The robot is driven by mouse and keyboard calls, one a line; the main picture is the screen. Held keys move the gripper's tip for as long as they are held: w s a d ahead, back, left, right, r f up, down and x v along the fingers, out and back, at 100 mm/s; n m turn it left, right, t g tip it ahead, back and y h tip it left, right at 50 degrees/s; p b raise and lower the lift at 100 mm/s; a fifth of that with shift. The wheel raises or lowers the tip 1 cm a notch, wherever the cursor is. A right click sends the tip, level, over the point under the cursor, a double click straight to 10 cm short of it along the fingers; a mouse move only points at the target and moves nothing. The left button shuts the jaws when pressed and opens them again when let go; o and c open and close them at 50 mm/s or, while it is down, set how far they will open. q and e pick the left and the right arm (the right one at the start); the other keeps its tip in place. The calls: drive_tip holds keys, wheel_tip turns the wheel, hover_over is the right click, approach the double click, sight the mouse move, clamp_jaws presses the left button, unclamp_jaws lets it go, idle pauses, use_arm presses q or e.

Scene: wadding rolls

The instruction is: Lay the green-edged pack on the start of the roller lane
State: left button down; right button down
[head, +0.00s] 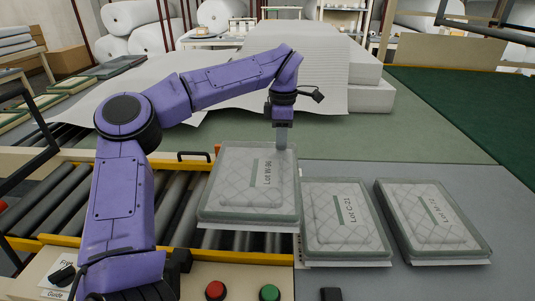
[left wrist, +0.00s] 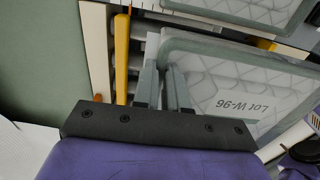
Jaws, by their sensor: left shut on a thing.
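My left gripper (head: 281,146) is shut on the far edge of a clear-wrapped, quilted pack marked Lot W-96 (head: 235,180). The pack has a grey-green rim and a white sheet showing under its near edge. It is held over the right end of the roller lane (head: 185,215), and it hides part of the rollers and yellow rail. I cannot tell whether it touches them. In the left wrist view, the fingers (left wrist: 165,90) grip the edge of the same pack (left wrist: 225,80). My right gripper is not in view.
Two similar packs, Lot C-21 (head: 342,232) and one at the far right (head: 428,230), lie on the grey table (head: 330,172). Red (head: 216,290) and green (head: 269,292) buttons sit at the lane's front. A black handle (head: 194,155) stands behind the lane. White wadding lies further back.

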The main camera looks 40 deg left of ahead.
use_arm(q)
drive_tip(key=a+f, duration=0.3)
drive_tip(key=a+f+p, duration=0.1)
drive_tip(key=f, duration=0.1)
drive_tip(key=shift+w+a+f, duration=0.2)
drive_tip(key=shift+a+f, duration=0.05)
wheel_tip(320, 180, down, 4)
drive_tip(key=shift+a+r, duration=0.15)
drive_tip(key=shift+r, duration=0.1)
drive_tip(key=shift+f, duration=0.6)
drive_tip(key=c, duration=1.2)
unclamp_jaws()
drive_tip(key=shift+o, duration=0.2)
drive_tip(key=shift+r, duration=0.1)
wheel_tip(320, 180, up, 13)
